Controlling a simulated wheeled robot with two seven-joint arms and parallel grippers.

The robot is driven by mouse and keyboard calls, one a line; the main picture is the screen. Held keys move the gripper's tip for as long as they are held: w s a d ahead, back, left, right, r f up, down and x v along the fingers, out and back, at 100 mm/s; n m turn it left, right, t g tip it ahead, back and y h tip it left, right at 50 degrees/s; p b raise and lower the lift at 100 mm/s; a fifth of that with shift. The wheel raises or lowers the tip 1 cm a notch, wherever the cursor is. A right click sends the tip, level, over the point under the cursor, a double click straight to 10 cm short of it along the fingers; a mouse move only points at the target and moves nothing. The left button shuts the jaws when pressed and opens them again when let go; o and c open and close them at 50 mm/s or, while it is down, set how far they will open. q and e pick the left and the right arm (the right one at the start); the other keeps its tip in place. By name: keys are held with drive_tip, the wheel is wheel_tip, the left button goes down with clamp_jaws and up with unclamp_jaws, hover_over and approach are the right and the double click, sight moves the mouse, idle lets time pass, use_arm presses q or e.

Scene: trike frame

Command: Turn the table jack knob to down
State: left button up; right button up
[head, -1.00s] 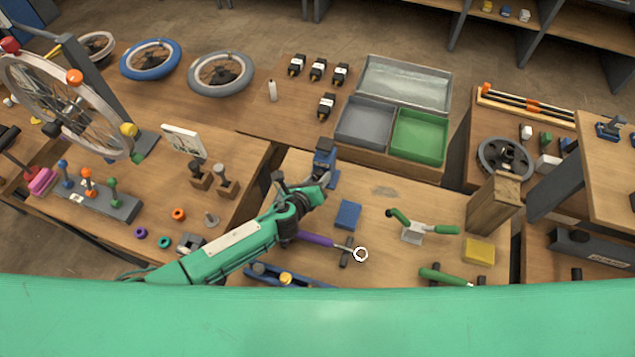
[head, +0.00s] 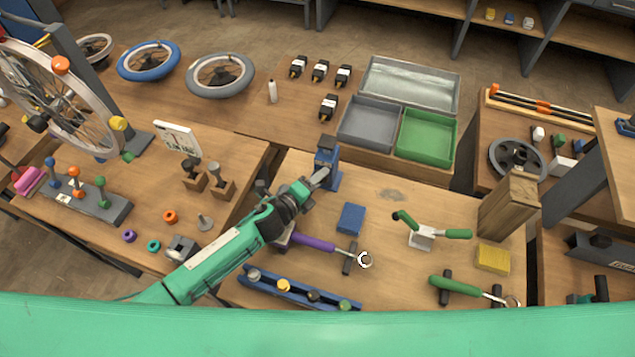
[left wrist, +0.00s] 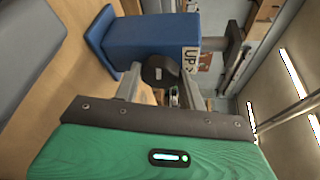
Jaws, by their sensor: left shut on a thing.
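The blue table jack (head: 327,155) stands at the back left of the middle bench. My left gripper (head: 319,177) is at its near left side. In the left wrist view the jack is a blue block (left wrist: 153,42) with a label reading "UP" (left wrist: 190,58) on its side. The dark round knob (left wrist: 158,71) sits between the fingers of my left gripper (left wrist: 160,85), which is shut on it. The knob's pointer cannot be made out. My right gripper is not in view.
Grey (head: 368,125) and green (head: 428,135) trays stand behind. A wooden post (head: 508,205) rises at the right.

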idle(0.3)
use_arm(q)
drive_tip(key=o, duration=1)
drive_tip(key=o, duration=0.4)
wheel_tip(320, 180, up, 8)
drive_tip(key=shift+w+a+r, duration=0.2)
drive_tip(key=shift+w, duration=0.25)
drive_tip(key=r, duration=0.4)
drive_tip(key=s+r, duration=0.1)
drive_tip(key=r, duration=0.1)
drive_tip(key=shift+d+r, duration=0.15)
drive_tip(key=shift+d, duration=0.25)
drive_tip(key=c, duration=0.4)
drive_tip(key=r, duration=0.5)
drive_tip(key=shift+w+a+r+b, duration=0.1)
drive_tip(key=shift+a+r+b, duration=0.1)
drive_tip(key=shift+b, duration=0.1)
